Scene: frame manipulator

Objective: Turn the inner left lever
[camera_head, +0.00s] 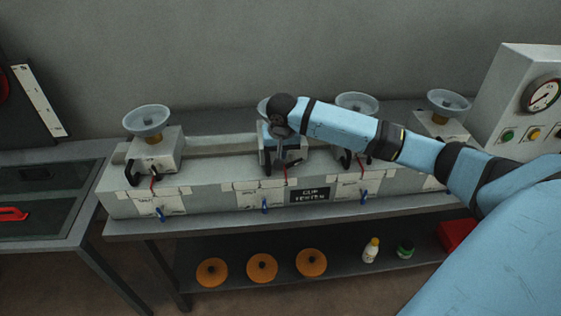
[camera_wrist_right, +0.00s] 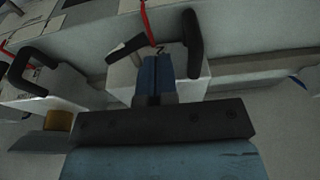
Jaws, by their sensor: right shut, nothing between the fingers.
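The inner left station (camera_head: 266,145) of the grey tester stands under my right arm, which hides part of it. It has a black curved handle (camera_head: 266,163) and a short black lever (camera_head: 294,163) on its front. In the right wrist view the handle (camera_wrist_right: 191,45) is right of my fingers and the angled lever (camera_wrist_right: 125,48) is at their upper left, beside a red cord (camera_wrist_right: 148,22). My right gripper (camera_wrist_right: 150,65) is shut and empty, with blue fingertips between the two. I cannot tell whether it touches the lever. My left gripper is out of view.
The tester has similar stations with bowl tops to the left (camera_head: 149,121) and right (camera_head: 356,103). Small blue valves (camera_head: 265,206) hang on its front. A gauge box (camera_head: 520,100) stands at the right. Orange discs (camera_head: 262,267) and bottles (camera_head: 371,250) are on the lower shelf.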

